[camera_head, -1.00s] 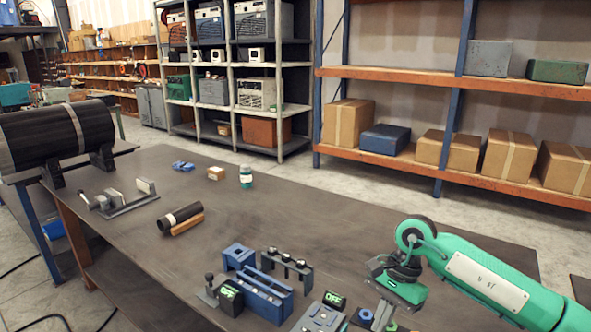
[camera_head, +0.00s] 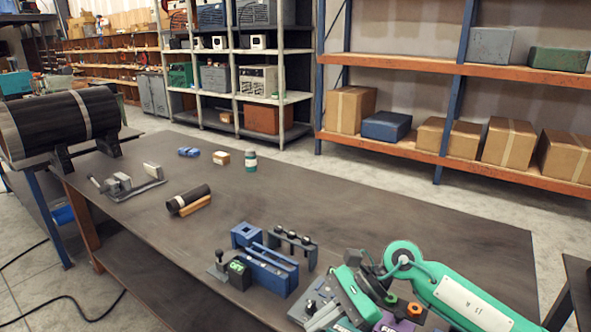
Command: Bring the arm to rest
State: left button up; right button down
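My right arm (camera_head: 465,297) is green with a pale label plate and comes in from the lower right. Its wrist hangs over the near right part of the table, and my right gripper (camera_head: 345,318) is low at the bottom edge of the picture, next to a panel of controls. Its fingertips are not clear, so I cannot tell if it is open or holds anything. My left gripper is out of view. A short black pipe (camera_head: 188,199) with a pale ring near one end lies by a wooden block (camera_head: 196,206) on the table, apart from my arm.
The dark table (camera_head: 400,212) is clear between the bottle (camera_head: 250,161) and my arm. Blue fixtures (camera_head: 268,270) and a black rack (camera_head: 292,243) stand left of my gripper. A large black cylinder (camera_head: 65,122) rests on supports at the left. Shelves (camera_head: 440,69) stand behind.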

jog(key=a+r+m+t+y, duration=0.6)
jog(key=r+m+y, duration=0.4)
jog(key=m+y, duration=0.15)
jog(key=w+d+f+m+t+h, duration=0.15)
jog(key=d+m+t+h, duration=0.25)
jog(key=m+t, duration=0.55)
jog(key=w+d+m+t+h, duration=0.3)
jog(key=d+m+t+h, duration=0.3)
jog(key=m, duration=0.6)
jog(key=s+d+f+m+g+h, duration=0.25)
jog(key=d+f+m+h, duration=0.3)
jog(key=f+m, duration=0.35)
jog(key=s+d+f+m+g+h, duration=0.1)
jog(key=s+d+f+m+h, duration=0.2)
jog(key=d+f+m+h, duration=0.4)
jog(key=s+d+f+m+g, duration=0.1)
jog(key=s+f+m+g, duration=0.3)
jog(key=s+f+g, duration=0.45)
jog(key=s+d+f+m+g, duration=0.1)
jog(key=s+f+m+g, duration=0.35)
jog(key=s, duration=0.75)
notch_tip(320, 180, down, 32)
jog(key=s, duration=0.1)
jog(key=s+d+f, duration=0.3)
jog(key=s+f, duration=1.6)
jog(key=shift+d+f+g, duration=0.2)
jog(key=shift+f+g, duration=0.1)
jog(key=shift+f, duration=0.05)
